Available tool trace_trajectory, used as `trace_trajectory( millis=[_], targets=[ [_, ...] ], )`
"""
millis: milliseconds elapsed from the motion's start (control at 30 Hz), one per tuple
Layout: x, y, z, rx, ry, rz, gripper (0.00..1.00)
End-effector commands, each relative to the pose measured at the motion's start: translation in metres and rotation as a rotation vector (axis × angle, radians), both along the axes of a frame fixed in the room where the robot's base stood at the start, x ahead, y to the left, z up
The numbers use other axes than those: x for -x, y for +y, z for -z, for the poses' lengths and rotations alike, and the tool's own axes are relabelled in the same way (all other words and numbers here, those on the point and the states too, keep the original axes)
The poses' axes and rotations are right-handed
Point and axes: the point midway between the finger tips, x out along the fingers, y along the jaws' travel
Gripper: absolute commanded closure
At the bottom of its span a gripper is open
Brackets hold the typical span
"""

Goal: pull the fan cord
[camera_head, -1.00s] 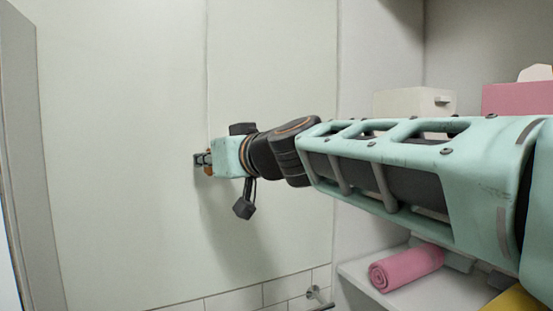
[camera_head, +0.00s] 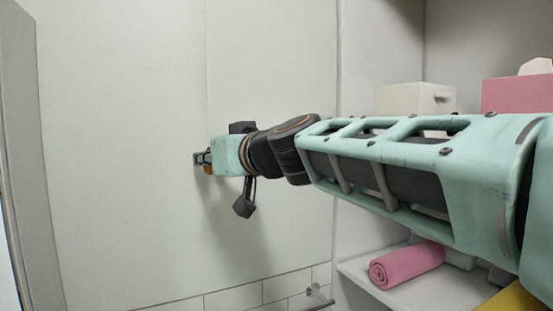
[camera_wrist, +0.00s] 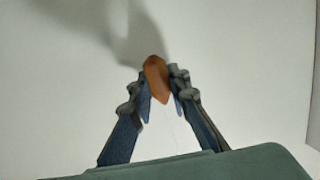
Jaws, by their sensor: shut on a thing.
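The fan cord's pull is a small orange-brown faceted knob (camera_wrist: 156,75), seen in the wrist view between my fingertips. In the head view the knob (camera_head: 208,169) shows small at the gripper's end, partly hidden by the fingers. My gripper (camera_head: 201,158) is stretched out to the left in front of the pale wall. In the wrist view my gripper (camera_wrist: 160,90) is shut on the knob, with a finger against each side. A thin vertical line runs up the wall above the gripper in the head view; I cannot tell whether it is cord or seam.
At the right, shelves (camera_head: 352,270) hold a rolled pink towel (camera_head: 407,263) and something yellow (camera_head: 518,302). A white box (camera_head: 408,98) and a pink box (camera_head: 517,95) stand higher up. A metal bar (camera_head: 318,295) sits on the lower wall. The wall left of my gripper is clear.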

Motion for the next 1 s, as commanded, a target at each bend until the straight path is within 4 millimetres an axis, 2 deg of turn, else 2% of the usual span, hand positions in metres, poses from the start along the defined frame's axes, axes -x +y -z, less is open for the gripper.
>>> trace_trajectory(
  millis=[167,200,400,767,1000],
  targets=[
    [0.0,0.0,0.005,0.001,0.002,0.0,1.0],
    [0.0,0.0,0.005,0.001,0.002,0.0,0.83],
    [0.0,0.0,0.004,0.001,0.002,0.0,0.63],
    [0.003,-0.003,0.002,-0.001,0.001,0.0,0.63],
    [0.029,-0.028,-0.004,-0.002,-0.002,0.002,0.63]
  ],
)
